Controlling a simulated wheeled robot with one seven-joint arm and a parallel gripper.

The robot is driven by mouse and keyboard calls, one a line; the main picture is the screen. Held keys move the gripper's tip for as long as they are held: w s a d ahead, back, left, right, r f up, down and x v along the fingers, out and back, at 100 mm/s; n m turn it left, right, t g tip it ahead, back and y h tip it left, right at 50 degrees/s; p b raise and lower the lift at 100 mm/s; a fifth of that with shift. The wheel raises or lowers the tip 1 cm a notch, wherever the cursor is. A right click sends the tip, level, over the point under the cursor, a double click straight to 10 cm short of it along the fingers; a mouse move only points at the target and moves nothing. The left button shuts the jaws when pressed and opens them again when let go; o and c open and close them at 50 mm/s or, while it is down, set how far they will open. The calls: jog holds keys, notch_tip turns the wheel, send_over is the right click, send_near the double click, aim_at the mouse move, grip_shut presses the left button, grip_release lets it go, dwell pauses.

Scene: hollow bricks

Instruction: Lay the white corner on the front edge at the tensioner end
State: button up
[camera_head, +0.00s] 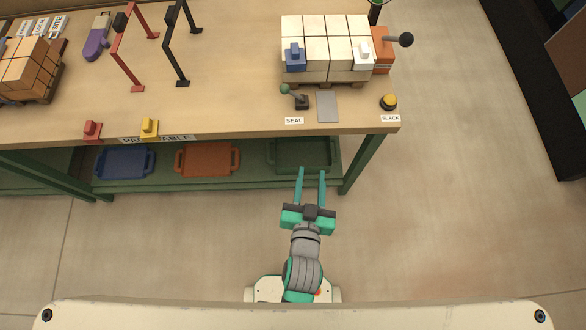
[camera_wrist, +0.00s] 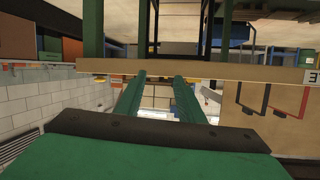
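The white corner (camera_head: 363,56) sits on the front top edge of the pale brick stack (camera_head: 327,28), at its right end. The orange tensioner (camera_head: 383,50), with a black-knobbed lever, stands right beside that end. A blue corner (camera_head: 294,58) sits on the same front edge at the left end. My gripper (camera_head: 311,172) is open and empty, in front of the bench and below the stack in the head view. Its two green fingers stand apart in the wrist view (camera_wrist: 158,80), with nothing between them. Whether the white corner lies fully flush is too small to tell.
A red corner (camera_head: 92,130) and a yellow corner (camera_head: 149,127) stand at the bench's front edge on the left. A green-knobbed seal lever (camera_head: 296,96), grey plate (camera_head: 327,106) and yellow slack button (camera_head: 388,102) stand before the stack. The floor (camera_head: 450,220) at right is clear.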

jog(key=s+a+r+n+y, duration=0.1)
jog(key=s+a, duration=0.1)
jog(key=s, duration=0.6)
jog(key=s+a+r+n+t, duration=0.1)
jog(key=s+a, duration=0.2)
jog(key=s, duration=0.4)
jog(key=shift+s+r+n+y, duration=0.2)
jog(key=shift+s+n+y, duration=0.1)
jog(key=shift+s+y, duration=0.1)
